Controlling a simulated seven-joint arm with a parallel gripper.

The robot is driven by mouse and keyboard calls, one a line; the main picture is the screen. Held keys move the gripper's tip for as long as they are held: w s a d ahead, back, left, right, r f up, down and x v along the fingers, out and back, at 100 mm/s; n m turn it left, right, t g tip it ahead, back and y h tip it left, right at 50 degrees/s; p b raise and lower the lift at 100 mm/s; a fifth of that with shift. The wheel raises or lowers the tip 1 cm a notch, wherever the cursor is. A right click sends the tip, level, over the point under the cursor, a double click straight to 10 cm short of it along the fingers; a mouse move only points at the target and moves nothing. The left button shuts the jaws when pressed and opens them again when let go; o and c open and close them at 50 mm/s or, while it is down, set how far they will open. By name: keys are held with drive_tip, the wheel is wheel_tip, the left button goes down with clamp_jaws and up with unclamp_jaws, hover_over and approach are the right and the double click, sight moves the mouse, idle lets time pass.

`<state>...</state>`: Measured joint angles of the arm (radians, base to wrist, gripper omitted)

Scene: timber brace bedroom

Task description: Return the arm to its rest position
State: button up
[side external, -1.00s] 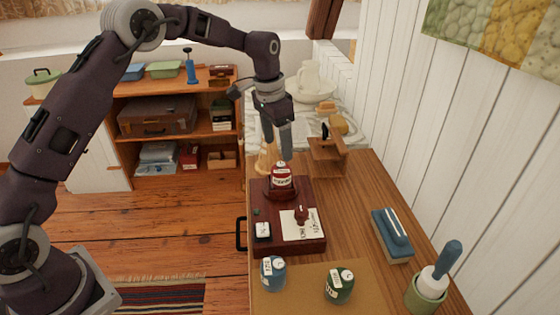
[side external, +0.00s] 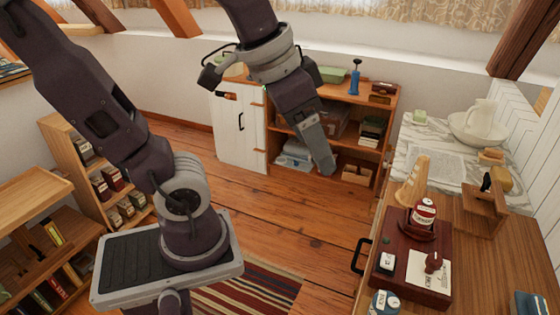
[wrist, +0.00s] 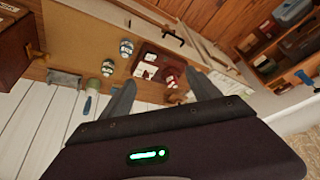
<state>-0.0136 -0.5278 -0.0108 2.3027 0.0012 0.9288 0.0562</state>
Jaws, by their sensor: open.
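My gripper (side external: 322,165) hangs in the air over the open floor, left of the desk, pointing down and clear of everything. In the wrist view its two fingers (wrist: 160,92) stand well apart with nothing between them. My arm is bent, with the forearm reaching down from the top of the side view. On the desk, a red-labelled jar (side external: 424,212) stands upright at the back of a dark red wooden stand (side external: 408,262). A small stamp (side external: 433,262) stands on the white card (side external: 426,277) on that stand.
The wooden desk (side external: 500,255) is at the right, with a blue jar (side external: 384,303), a small wooden shelf (side external: 484,208) and a white pitcher (side external: 480,118). A shelf unit (side external: 345,110) stands behind my gripper, a bookcase (side external: 95,180) at the left.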

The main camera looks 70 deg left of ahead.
drive_tip(key=shift+n+t, duration=0.3)
drive_tip(key=s+f, duration=0.2)
drive_tip(key=s, duration=0.3)
drive_tip(key=shift+s+f, duration=0.1)
drive_tip(key=shift+f, duration=0.3)
